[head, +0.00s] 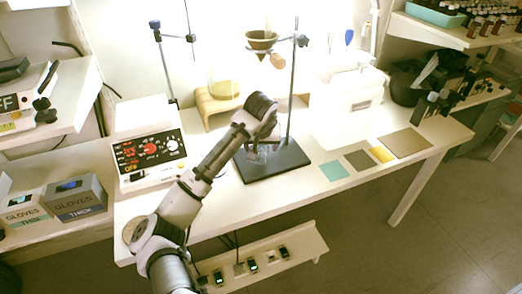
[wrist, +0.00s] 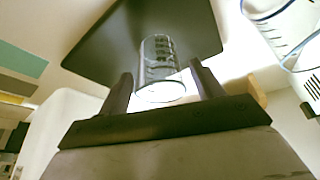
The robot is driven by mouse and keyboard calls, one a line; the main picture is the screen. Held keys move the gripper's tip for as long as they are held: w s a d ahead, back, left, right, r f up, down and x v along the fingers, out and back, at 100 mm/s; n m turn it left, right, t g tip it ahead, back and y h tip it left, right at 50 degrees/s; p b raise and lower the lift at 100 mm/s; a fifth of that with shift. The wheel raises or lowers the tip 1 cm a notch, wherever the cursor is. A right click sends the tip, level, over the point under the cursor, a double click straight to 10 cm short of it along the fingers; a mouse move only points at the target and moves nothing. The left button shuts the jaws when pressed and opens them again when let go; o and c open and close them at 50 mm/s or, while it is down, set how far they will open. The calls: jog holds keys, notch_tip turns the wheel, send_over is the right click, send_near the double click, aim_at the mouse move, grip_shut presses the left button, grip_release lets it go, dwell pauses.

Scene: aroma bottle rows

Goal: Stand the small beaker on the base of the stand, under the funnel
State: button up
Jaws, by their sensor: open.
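The small clear beaker (wrist: 160,62) with dark graduation marks shows against the stand's black base plate (wrist: 95,42) in the wrist view. It looks upright on the plate, with its rim towards my gripper. My gripper (wrist: 163,88) is open, one finger on each side of the beaker near its rim, with gaps showing. In the head view, my gripper (head: 263,138) points down over the black base (head: 288,163) and largely hides the beaker. The funnel (head: 262,41) hangs from the stand's rod (head: 293,85), above my gripper in the picture.
A flask with yellow liquid (head: 223,88) stands on a wooden riser (head: 207,107) behind the arm. A control box with red displays (head: 150,155) is at left. Coloured mats (head: 334,171) lie right of the base. The table front (head: 240,200) is clear.

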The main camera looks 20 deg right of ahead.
jog(key=v, duration=0.9)
jog(key=shift+b, duration=0.4)
dwell(1.4)
